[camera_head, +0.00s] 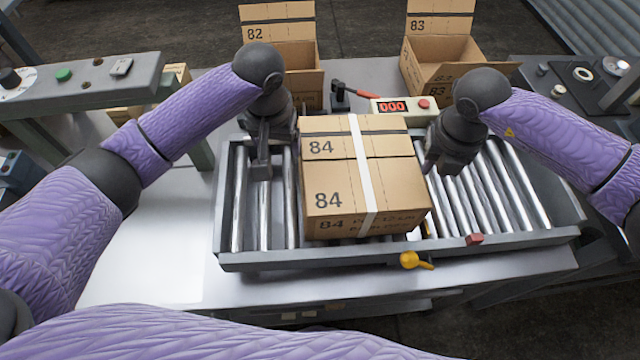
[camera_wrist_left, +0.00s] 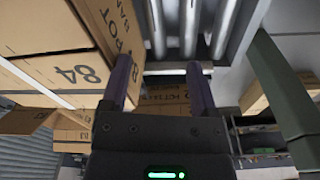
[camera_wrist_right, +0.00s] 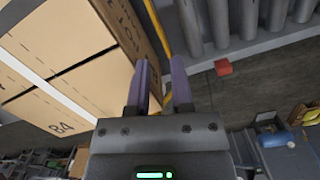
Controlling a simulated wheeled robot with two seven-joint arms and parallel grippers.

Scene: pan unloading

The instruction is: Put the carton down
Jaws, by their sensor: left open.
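The carton (camera_head: 335,190) is a closed brown box marked 84 with a white tape strip over its top and front. It appears to sit upright on the roller conveyor (camera_head: 400,253), between my two grippers. My left gripper (camera_head: 261,172) is at the carton's left side, its fingers spread and empty. In the left wrist view the carton (camera_wrist_left: 60,75) is beside one finger. My right gripper (camera_head: 436,168) is at the carton's right side. In the right wrist view its fingers are parted with nothing between them, and the carton (camera_wrist_right: 65,60) is beside one finger. The carton's underside is hidden.
Open cartons marked 82 (camera_head: 296,55) and 83 (camera_head: 435,58) stand behind the conveyor. A counter reading 000 (camera_head: 392,107) and a red-handled tool (camera_head: 352,91) are behind the carton. A yellow lever (camera_head: 412,260) is on the front rail. Bare rollers (camera_head: 500,190) lie to the right.

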